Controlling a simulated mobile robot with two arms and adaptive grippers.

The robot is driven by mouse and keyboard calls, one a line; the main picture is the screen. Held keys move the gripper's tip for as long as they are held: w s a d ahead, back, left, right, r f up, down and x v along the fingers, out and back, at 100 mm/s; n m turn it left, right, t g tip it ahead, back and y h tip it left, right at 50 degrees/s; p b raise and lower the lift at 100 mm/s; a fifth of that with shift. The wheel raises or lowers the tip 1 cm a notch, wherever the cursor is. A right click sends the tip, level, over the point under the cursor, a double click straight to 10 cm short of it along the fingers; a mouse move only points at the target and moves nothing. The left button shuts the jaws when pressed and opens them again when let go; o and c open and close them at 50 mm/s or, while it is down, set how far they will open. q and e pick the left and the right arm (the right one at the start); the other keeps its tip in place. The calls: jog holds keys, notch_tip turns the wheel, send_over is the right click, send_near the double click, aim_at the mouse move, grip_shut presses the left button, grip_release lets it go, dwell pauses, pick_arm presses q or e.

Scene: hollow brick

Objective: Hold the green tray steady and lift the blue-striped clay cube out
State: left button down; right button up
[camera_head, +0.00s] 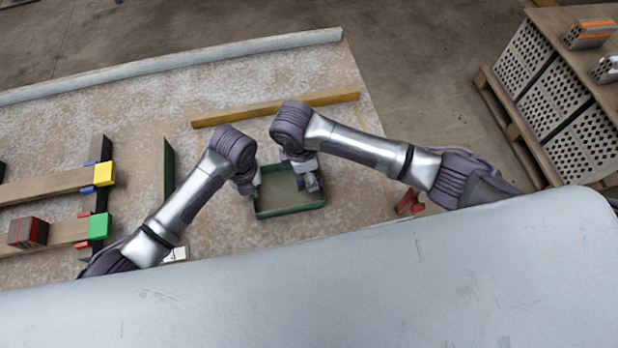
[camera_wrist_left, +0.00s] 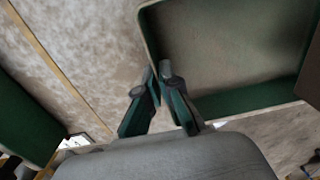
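The green tray (camera_head: 291,211) lies on the table in the middle of the head view; its rim and bare floor also show in the left wrist view (camera_wrist_left: 235,45). My left gripper (camera_head: 256,184) is at the tray's left wall. In the left wrist view its two fingertips (camera_wrist_left: 156,76) sit close together on either side of that wall near a corner, pinching it. My right gripper (camera_head: 311,184) points down over the right part of the tray; its fingers are too small to read. I cannot make out the blue-striped clay cube; the right gripper covers that part of the tray.
A wooden bar (camera_head: 275,107) lies behind the tray. A dark green panel (camera_head: 168,170) stands to its left. Further left are beams with yellow (camera_head: 104,173) and green (camera_head: 100,226) end blocks and a dark red block (camera_head: 27,232). A red object (camera_head: 409,202) is right of the tray.

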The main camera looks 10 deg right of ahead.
notch_tip(320, 180, up, 5)
jog(key=shift+f, duration=0.2)
pick_arm(q)
jog(key=c, duration=1.2)
grip_release()
jog(key=shift+c, duration=0.2)
notch_tip(320, 180, up, 12)
